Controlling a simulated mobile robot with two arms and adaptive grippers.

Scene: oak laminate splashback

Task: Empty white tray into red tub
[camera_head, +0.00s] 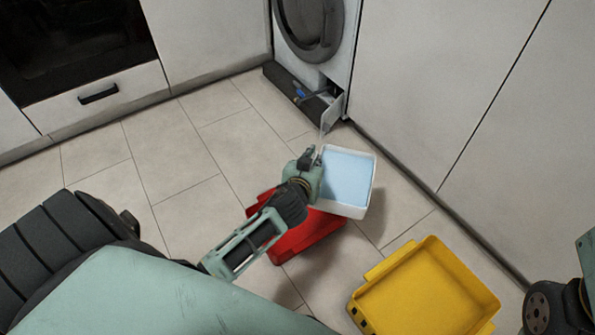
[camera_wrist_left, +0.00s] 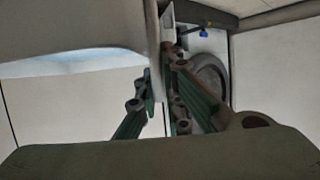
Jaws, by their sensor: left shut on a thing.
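The white tray (camera_head: 347,210) is full of light blue liquid. My left gripper (camera_head: 314,168) is shut on the tray's left edge and holds it in the air above the floor. In the left wrist view, my left gripper's fingers (camera_wrist_left: 160,95) close on the tray's wall, and the tray (camera_wrist_left: 75,35) fills the upper left. The red tub (camera_head: 305,240) is on the floor, partly hidden beneath the tray and my left arm. I cannot see what is inside it. My right gripper is not in view.
A yellow tub (camera_head: 425,290) stands on the floor at the lower right. A washing machine (camera_head: 322,75) stands at the back, with a small flap (camera_head: 331,112) open at its base. Pale cabinets line the back and right. Tiled floor to the left is clear.

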